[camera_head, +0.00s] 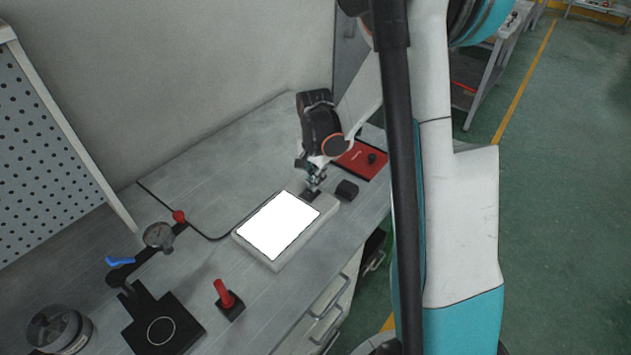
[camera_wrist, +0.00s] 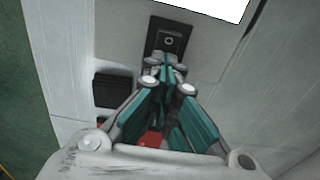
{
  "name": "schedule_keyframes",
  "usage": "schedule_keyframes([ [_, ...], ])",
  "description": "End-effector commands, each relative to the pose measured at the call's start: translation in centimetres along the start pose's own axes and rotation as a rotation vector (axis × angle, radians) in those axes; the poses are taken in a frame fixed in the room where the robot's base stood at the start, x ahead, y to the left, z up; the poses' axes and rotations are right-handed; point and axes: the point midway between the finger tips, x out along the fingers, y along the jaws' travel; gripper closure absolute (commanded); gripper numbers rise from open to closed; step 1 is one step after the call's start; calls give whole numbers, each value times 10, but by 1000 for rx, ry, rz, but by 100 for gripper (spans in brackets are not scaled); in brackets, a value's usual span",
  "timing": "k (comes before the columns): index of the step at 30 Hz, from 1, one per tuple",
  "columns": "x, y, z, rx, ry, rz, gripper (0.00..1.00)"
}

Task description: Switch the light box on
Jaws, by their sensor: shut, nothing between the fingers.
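The light box (camera_head: 241,246) lies flat on the grey bench, and its panel shows bright white. Part of its white panel also shows at the top of the wrist view (camera_wrist: 215,5). A dark switch plate (camera_wrist: 170,37) with a small square mark sits on the box's end near my gripper. My gripper (camera_head: 316,187) is over that end of the box. In the wrist view my gripper (camera_wrist: 168,68) is shut and empty, with its fingertips at the lower edge of the switch plate. The fingertips hide part of the plate, and I cannot tell if they touch it.
A small black block (camera_head: 347,190) stands beside the box, and a red board with a black knob (camera_head: 362,160) lies behind it. A red-handled tool (camera_head: 225,294), a dial gauge (camera_head: 158,236) and a black plate (camera_head: 163,325) are at the front left.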

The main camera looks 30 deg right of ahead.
Motion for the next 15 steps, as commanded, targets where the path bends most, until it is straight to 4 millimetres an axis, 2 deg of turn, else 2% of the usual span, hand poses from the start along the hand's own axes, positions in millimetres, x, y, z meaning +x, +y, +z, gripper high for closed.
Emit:
schedule_keyframes([
  [1,8,4,0,0,3,8,100],
  [15,7,5,4,-1,5,12,100],
])
